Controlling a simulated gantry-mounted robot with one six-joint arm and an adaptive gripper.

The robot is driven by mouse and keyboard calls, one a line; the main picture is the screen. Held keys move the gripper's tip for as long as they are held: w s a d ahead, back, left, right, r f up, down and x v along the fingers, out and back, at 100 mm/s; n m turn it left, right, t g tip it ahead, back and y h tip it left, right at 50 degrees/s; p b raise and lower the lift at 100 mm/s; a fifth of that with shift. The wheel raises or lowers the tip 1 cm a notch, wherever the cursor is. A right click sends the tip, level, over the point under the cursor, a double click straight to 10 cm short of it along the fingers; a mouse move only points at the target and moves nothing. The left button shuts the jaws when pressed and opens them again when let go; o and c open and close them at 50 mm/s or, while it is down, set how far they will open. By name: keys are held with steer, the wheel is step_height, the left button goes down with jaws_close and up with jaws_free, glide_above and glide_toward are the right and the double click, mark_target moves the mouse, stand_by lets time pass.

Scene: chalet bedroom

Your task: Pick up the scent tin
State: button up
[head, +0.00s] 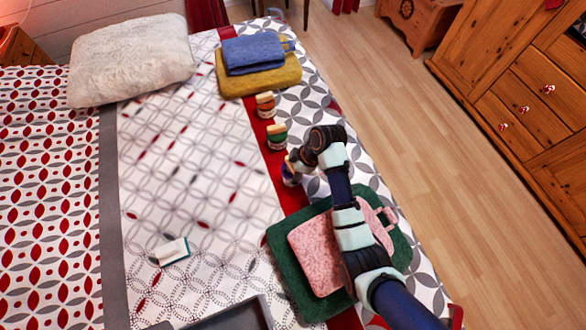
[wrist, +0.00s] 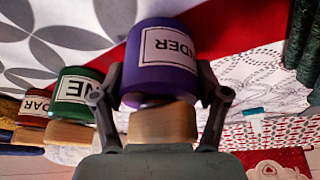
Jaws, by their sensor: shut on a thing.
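A purple scent tin (wrist: 162,62) with a wooden lid and a white label ending in "DER" stands between my fingers in the wrist view. My gripper (wrist: 160,95) is shut on it, one finger on each side. In the head view my gripper (head: 297,162) is at the purple tin (head: 290,172), which is partly hidden by it. A green tin (head: 277,133), its label ending in "NE" in the wrist view (wrist: 78,88), is beside it. A brown-red tin (head: 265,104), label ending in "DAR", is farther back. I cannot tell whether the purple tin touches the bed.
A blue towel (head: 252,53) lies on a yellow one (head: 285,78) behind the tins. A pink cloth (head: 318,255) lies on a green towel (head: 283,240) under my arm. A grey tray (head: 240,318) is at the front. A small white-green block (head: 172,251) lies left on the bed.

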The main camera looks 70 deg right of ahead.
step_height(320, 180, up, 20)
steer(key=p, duration=0.8)
steer(key=shift+p, duration=0.4)
steer(key=shift+a, duration=0.1)
